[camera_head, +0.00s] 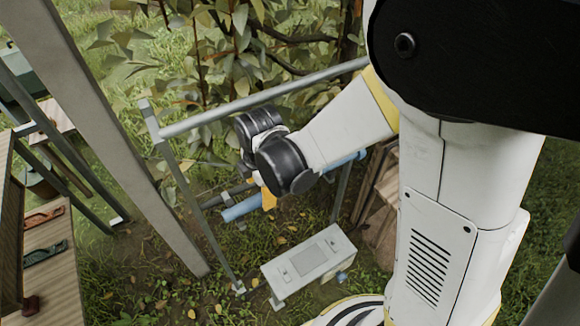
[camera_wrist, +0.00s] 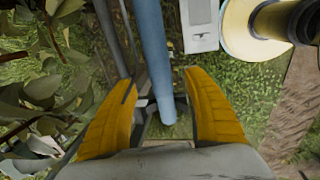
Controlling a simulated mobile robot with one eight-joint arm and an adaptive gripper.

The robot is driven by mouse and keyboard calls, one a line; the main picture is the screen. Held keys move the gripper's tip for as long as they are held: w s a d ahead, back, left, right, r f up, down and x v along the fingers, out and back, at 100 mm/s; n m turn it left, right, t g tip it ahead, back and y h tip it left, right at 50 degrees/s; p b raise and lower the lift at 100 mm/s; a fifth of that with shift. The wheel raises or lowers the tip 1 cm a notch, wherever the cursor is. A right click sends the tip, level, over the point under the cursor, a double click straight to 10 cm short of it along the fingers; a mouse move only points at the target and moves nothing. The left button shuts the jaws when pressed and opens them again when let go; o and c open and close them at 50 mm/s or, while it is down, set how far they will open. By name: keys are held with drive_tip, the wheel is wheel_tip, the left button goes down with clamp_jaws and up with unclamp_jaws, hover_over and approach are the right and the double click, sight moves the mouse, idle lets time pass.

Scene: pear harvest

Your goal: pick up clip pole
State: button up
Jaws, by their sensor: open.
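A light-blue pole (camera_head: 243,208) hangs or rests across the metal rack in the head view; it may be the clip pole. My arm covers its middle. In the wrist view the blue pole (camera_wrist: 152,50) runs between the two yellow fingers of my gripper (camera_wrist: 160,78), with visible space on both sides. My gripper is open and not closed on it. A thin dark pole (camera_wrist: 110,40) lies beside it on the left, near the left finger. In the head view only a bit of yellow finger (camera_head: 268,199) shows below my wrist.
A grey metal rack bar (camera_head: 240,108) runs above the poles. A white box (camera_head: 308,264) stands on the grass below. Leafy branches (camera_head: 220,60) are close behind. A slanted grey post (camera_head: 100,120) and wooden shelf (camera_head: 50,250) with tools are at left.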

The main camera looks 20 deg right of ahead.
sight(260, 197)
drive_tip(key=f+b, duration=0.1)
drive_tip(key=f, duration=0.1)
drive_tip(key=f+b, duration=0.1)
drive_tip(key=f, duration=0.1)
drive_tip(key=w+f+b, duration=0.1)
drive_tip(key=shift+a+f, duration=0.15)
drive_tip(key=shift+f, duration=0.25)
drive_tip(key=shift+r, duration=0.1)
clamp_jaws()
